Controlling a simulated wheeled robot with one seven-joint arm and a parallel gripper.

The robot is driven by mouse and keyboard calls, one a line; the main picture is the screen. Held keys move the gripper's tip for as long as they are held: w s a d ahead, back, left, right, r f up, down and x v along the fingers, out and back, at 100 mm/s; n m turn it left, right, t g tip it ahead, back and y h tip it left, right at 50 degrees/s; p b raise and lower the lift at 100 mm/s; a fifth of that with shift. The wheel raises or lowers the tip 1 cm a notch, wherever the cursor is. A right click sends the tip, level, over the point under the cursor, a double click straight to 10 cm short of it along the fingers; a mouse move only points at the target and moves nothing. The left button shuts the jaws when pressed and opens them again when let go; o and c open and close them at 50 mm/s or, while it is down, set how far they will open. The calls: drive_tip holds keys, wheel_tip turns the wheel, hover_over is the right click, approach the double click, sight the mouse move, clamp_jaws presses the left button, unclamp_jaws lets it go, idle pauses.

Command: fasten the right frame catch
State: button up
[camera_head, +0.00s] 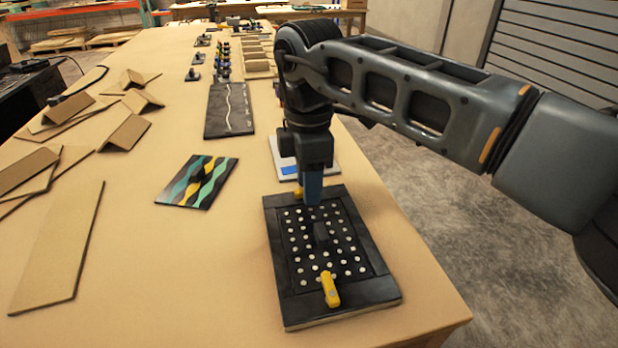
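The LED console (383,291) is a black framed panel with rows of white dots, lying on the table's near right part. A yellow catch (330,289) sits at the near edge of its dotted field, pointing roughly toward the near side and slightly tilted. A second yellow piece (298,192) shows at the far edge, partly hidden by my gripper. I cannot tell which is the right catch. My gripper (312,200) points down with blue fingers over the far edge of the console. Its finger gap is not visible, and I cannot tell whether it touches anything. A dark knob (320,236) stands mid-panel.
A colourful wavy-striped board (197,182) lies left of the console. A black board with a white line (229,109) lies farther back. A white and blue item (288,168) is partly behind my gripper. Cardboard pieces (60,245) cover the left. The table's right edge is close to the console.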

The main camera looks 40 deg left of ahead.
drive_tip(key=shift+c, duration=0.3)
clamp_jaws()
